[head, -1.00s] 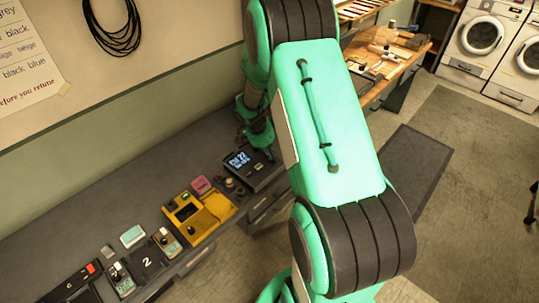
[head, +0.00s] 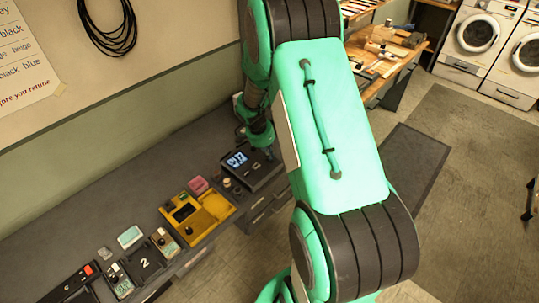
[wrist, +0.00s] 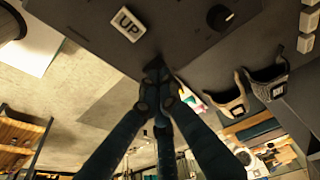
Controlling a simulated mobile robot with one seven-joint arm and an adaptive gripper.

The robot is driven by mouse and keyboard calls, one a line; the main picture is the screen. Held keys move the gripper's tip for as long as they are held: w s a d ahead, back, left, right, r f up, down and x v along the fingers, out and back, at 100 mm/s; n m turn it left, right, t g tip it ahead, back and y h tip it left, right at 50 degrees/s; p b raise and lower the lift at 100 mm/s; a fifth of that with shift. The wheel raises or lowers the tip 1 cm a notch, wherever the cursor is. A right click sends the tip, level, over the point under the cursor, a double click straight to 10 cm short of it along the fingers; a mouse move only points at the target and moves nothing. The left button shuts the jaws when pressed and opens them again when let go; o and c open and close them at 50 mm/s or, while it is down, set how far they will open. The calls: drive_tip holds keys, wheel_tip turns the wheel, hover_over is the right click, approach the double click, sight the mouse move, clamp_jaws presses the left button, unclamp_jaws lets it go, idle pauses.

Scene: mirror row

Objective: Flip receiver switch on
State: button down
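The receiver (head: 264,176) is a dark box with a small lit display (head: 237,160), standing at the far end of the bench in the head view. My gripper (head: 262,140) is at its back edge, partly hidden by my arm. In the wrist view a dark panel fills the top, with a white "UP" label (wrist: 128,24) and a round black knob (wrist: 220,17). My gripper (wrist: 157,74) has its fingers together, tips at or very near the panel, just below the label. The switch cannot be made out clearly; the fingertips may cover it.
Black cable (head: 108,25) hangs on the wall. Dark pouches (wrist: 265,75) show beside the gripper in the wrist view.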

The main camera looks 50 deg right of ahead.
drive_tip(key=shift+r, duration=0.6)
drive_tip(key=w+p+v, duration=0.2)
drive_tip(key=v, duration=1)
drive_tip(key=shift+d+r+p, duration=0.2)
drive_tip(key=shift+d+p, duration=0.1)
drive_tip(key=shift+p, duration=0.1)
drive_tip(key=shift+r, duration=0.1)
